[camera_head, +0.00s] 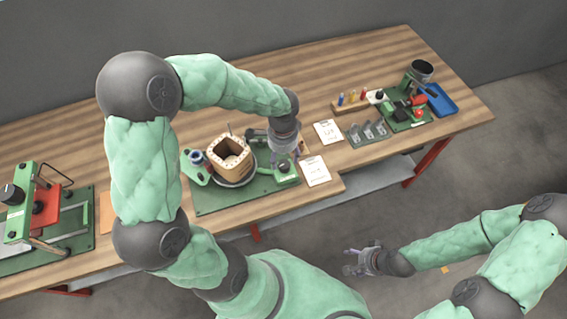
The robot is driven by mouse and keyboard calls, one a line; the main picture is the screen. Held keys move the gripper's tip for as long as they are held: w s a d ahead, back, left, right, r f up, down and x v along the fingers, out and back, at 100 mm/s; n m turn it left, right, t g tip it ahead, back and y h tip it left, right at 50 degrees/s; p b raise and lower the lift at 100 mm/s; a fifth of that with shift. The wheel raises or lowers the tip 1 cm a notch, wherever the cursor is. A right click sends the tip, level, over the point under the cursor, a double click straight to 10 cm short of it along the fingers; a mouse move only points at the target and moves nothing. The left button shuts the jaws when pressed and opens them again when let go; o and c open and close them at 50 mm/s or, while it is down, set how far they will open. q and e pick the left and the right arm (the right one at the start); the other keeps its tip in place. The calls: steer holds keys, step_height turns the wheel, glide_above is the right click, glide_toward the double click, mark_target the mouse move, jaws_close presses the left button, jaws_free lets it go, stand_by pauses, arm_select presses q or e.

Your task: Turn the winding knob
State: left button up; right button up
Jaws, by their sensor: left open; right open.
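The winding station sits on a green base plate (215,200) in the middle of the bench. Its square wooden coil former (228,155) stands on a round grey disc. A green block with a pale round part, which looks like the winding knob (285,168), is at the right end of the plate. My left gripper (293,156) is open, pointing down just above that knob; the fingers partly hide it, and I cannot tell whether they touch it. My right gripper (352,262) is open and empty, away from the bench in front of it, over the floor.
Paper cards (315,171) lie right of the station. A grey holder (369,133), a rack with coloured pieces and a blue tray (440,99) stand further right. A red and green press (38,208) is at left. Bare wood lies behind the station.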

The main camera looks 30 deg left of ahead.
mark_target(283, 164)
arm_select(q)
steer(key=shift+f+b, duration=0.45)
steer(key=shift+f, duration=1.7)
steer(key=c, duration=1.1)
